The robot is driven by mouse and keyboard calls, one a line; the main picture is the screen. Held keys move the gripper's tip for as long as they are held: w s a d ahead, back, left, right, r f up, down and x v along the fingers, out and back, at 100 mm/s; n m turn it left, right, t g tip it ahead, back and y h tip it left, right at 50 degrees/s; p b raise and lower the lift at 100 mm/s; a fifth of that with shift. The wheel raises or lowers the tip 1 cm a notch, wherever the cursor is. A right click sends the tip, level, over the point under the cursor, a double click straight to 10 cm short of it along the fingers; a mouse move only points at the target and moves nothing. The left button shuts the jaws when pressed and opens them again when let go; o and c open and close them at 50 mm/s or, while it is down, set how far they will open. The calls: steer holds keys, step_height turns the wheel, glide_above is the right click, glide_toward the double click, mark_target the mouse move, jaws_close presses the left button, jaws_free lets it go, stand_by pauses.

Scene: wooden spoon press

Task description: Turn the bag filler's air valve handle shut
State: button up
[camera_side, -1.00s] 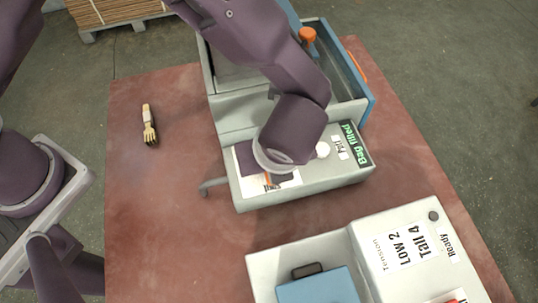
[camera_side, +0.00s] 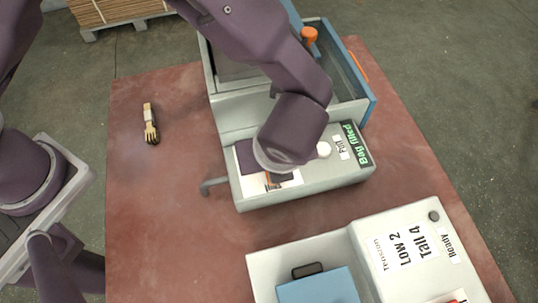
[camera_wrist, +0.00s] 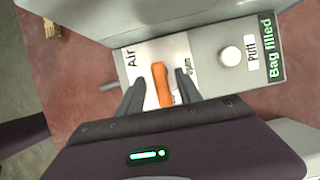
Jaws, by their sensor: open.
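The bag filler (camera_side: 225,125) stands on the table, with a grey-white front panel (camera_side: 310,186). The orange air valve handle (camera_wrist: 161,84) lies on a white label marked "Air" at the panel's left in the wrist view. It points nearly straight up there, tilted slightly. My gripper (camera_wrist: 159,76) is open, with one dark finger on each side of the handle. A gap shows on both sides; whether either finger touches it is unclear. In the side view my wrist hides most of the handle. A second word on the label is partly hidden by the right finger.
A white round button (camera_wrist: 230,56) sits right of the handle, beside a "Bag filled" sign (camera_wrist: 270,46). A grey bent pipe (camera_side: 213,185) sticks out of the panel's left end. A small brush-like object (camera_side: 150,125) lies left. A "Ready" machine (camera_side: 400,250) stands in front.

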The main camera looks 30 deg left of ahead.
steer(key=v, duration=0.6)
steer(key=shift+d+r, duration=0.15)
steer(key=shift+r, duration=0.15)
steer(key=shift+s, duration=0.1)
steer(key=shift+r, duration=0.15)
steer(key=w+a+r+n+t+h, duration=0.1)
steer(key=w+a+r+n+h, duration=0.1)
steer(key=a+r+n, duration=1.15)
steer(key=s+a+r+n+t+h, duration=0.1)
steer(key=s+a+r+n, duration=0.2)
steer(key=s+a+n, duration=0.8)
steer(key=a+n, duration=0.2)
steer(key=a, duration=0.1)
steer(key=shift+s+a+n, duration=0.25)
steer(key=shift+s+n, duration=0.05)
steer(key=shift+n, duration=0.05)
steer(key=shift+r, duration=0.1)
